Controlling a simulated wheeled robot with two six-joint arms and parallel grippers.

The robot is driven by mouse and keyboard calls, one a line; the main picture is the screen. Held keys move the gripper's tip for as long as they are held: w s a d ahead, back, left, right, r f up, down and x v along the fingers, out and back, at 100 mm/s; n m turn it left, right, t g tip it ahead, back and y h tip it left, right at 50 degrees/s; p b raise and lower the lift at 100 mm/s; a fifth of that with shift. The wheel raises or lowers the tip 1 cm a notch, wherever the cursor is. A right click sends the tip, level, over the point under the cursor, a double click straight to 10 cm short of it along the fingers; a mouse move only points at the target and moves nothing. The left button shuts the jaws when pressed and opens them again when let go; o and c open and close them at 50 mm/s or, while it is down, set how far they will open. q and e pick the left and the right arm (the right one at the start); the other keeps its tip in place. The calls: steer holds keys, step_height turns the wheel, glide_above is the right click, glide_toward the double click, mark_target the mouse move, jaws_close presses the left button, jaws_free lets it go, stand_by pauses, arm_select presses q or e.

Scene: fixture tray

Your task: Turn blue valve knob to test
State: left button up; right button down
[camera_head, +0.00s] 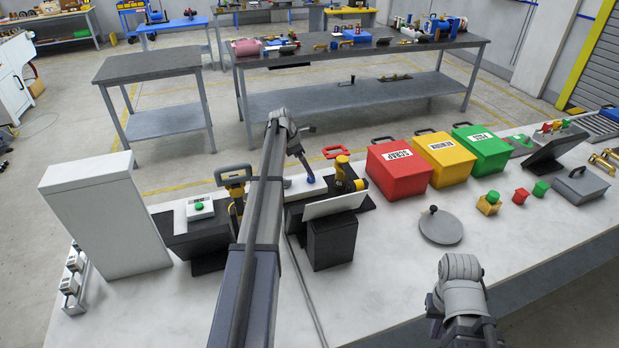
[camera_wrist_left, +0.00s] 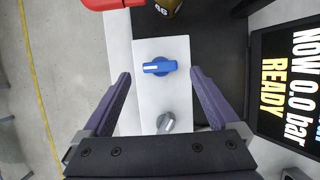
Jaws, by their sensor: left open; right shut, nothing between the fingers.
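The blue valve knob (camera_wrist_left: 158,67) sits on a white panel (camera_wrist_left: 150,98), its bar lying crosswise with a white mark toward its left end. It also shows as a small blue spot in the head view (camera_head: 311,179). My left gripper (camera_wrist_left: 159,76) is open, with one finger on each side of the knob and a gap on both sides. In the head view my left gripper (camera_head: 306,168) reaches down over the panel. A screen (camera_wrist_left: 288,82) beside it reads "NOW 0.0 bar" and "READY". My right gripper (camera_head: 464,328) is shut and empty at the lower right, its fingertips hard to make out.
A grey knob (camera_wrist_left: 166,122) is on the same panel, close to the left gripper's palm. A red handle (camera_wrist_left: 108,3) is beyond the blue knob. Red (camera_head: 398,172), yellow (camera_head: 446,160) and green (camera_head: 482,150) boxes stand to the right.

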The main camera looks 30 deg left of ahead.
arm_select(q)
steer(key=shift+b+x, duration=1.3)
steer(key=shift+x, duration=0.7)
steer(key=c, duration=1.4)
steer(key=shift+a, duration=0.1)
steer(key=m, duration=0.2)
steer(key=m+g+h, duration=0.1)
steer(key=m, duration=0.2)
steer(key=shift+w+a+g, duration=0.1)
steer(key=shift+w+g, duration=0.05)
steer(key=shift+g, duration=0.15)
steer(key=m+g, duration=0.1)
steer(key=m, duration=0.3)
steer(key=shift+m+g, duration=0.3)
steer(key=shift+g, duration=0.1)
